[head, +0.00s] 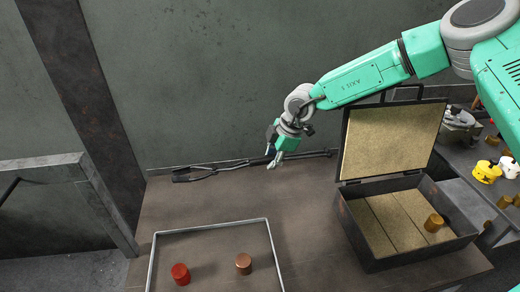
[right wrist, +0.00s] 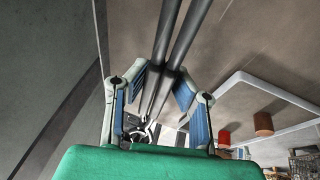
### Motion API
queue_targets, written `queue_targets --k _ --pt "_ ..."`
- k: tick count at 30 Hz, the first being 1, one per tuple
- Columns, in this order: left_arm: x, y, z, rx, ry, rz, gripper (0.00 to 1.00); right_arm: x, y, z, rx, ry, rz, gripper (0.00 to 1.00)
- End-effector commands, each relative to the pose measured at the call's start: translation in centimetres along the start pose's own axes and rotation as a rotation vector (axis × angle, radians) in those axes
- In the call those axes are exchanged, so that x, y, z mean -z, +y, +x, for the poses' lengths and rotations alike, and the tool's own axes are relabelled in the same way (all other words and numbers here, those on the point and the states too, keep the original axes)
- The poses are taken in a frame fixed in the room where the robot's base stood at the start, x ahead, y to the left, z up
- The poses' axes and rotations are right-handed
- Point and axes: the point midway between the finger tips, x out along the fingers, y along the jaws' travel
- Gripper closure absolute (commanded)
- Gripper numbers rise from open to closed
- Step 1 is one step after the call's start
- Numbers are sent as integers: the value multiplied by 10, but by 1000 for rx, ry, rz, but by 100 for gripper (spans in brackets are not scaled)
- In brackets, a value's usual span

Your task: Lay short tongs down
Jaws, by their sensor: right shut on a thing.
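The dark metal tongs (head: 215,169) lie nearly level along the back edge of the table in the head view, with the forked end at the left. My right gripper (head: 274,160) is shut on them around the middle of their length. In the right wrist view, the two tong bars (right wrist: 175,50) run between the fingers of my right gripper (right wrist: 160,85). I cannot tell whether the tongs touch the table or hang just above it. My left gripper is not in view.
A pale-rimmed tray (head: 210,227) at the front holds a red cylinder (head: 180,274) and a copper-brown cylinder (head: 243,263). An open case (head: 372,258) with a brass cylinder (head: 433,223) stands at right. A wall (head: 220,80) rises behind. The table between tongs and tray is clear.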

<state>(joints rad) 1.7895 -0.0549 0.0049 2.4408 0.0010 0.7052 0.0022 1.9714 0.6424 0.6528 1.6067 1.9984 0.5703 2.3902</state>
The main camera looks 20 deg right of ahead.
Motion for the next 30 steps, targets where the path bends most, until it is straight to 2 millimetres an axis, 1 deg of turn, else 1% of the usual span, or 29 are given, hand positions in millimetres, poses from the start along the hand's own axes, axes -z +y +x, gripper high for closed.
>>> queue_targets --k 2,8,25,30 --pt "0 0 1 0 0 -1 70 -2 0 0 -6 5 6 100" --pt "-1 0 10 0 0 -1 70 -8 0 11 -4 8 6 100" --pt "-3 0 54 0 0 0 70 -21 -11 60 -4 5 4 100" --pt "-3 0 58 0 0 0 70 -26 -14 73 -3 5 4 100"
